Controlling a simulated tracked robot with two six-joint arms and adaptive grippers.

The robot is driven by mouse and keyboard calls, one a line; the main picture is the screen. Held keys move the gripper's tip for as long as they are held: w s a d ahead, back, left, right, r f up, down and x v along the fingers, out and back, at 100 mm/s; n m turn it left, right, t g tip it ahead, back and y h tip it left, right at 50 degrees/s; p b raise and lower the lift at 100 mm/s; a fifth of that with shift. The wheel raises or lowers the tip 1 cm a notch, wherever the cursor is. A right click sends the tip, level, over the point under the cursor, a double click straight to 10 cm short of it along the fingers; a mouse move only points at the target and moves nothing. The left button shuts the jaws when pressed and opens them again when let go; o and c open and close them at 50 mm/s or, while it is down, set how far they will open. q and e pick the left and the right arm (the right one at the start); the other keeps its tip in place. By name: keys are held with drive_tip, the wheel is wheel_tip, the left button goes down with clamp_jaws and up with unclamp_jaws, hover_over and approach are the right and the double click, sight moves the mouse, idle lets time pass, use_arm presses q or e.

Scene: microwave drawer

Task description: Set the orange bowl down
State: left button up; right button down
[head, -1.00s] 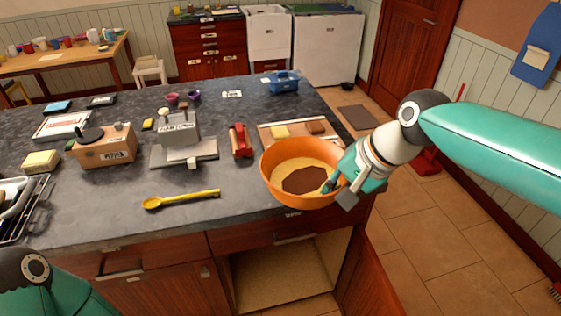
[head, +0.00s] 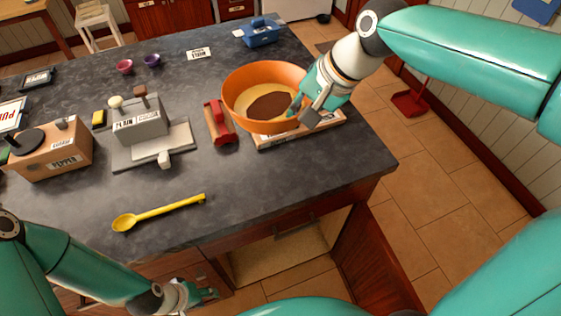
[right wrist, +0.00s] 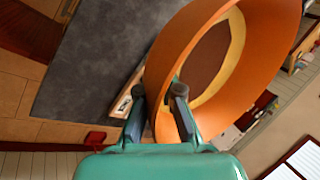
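The orange bowl (head: 264,75) is at the right part of the dark counter, over a light board, with tan and dark brown areas showing inside. Whether its base touches the board cannot be told. My right gripper (head: 304,113) is at the bowl's right front rim. In the right wrist view its fingers (right wrist: 158,112) are on either side of the wall of the orange bowl (right wrist: 168,62), which looks tilted there. My left gripper (head: 212,296) is low in the head view by the cabinet front, away from the bowl; its finger opening is unclear.
The light board (head: 330,121) lies partly under the bowl. The counter in front of the board is bare.

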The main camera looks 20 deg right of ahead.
hover_over(286, 178)
drive_tip(key=s+d, duration=0.1)
drive_tip(key=d, duration=0.1)
drive_tip(key=f, duration=1.3)
drive_tip(key=shift+s+a+f, duration=0.15)
drive_tip(key=shift+a+f, duration=0.05)
drive_tip(key=shift+a, duration=0.05)
drive_tip(key=shift+f, duration=2.75)
drive_tip(key=c, duration=1.8)
unclamp_jaws()
drive_tip(key=shift+f+b, duration=0.1)
drive_tip(key=shift+b, duration=0.25)
drive_tip(key=o, duration=0.5)
drive_tip(key=v, duration=1.2)
drive_tip(key=shift+s+a, duration=0.1)
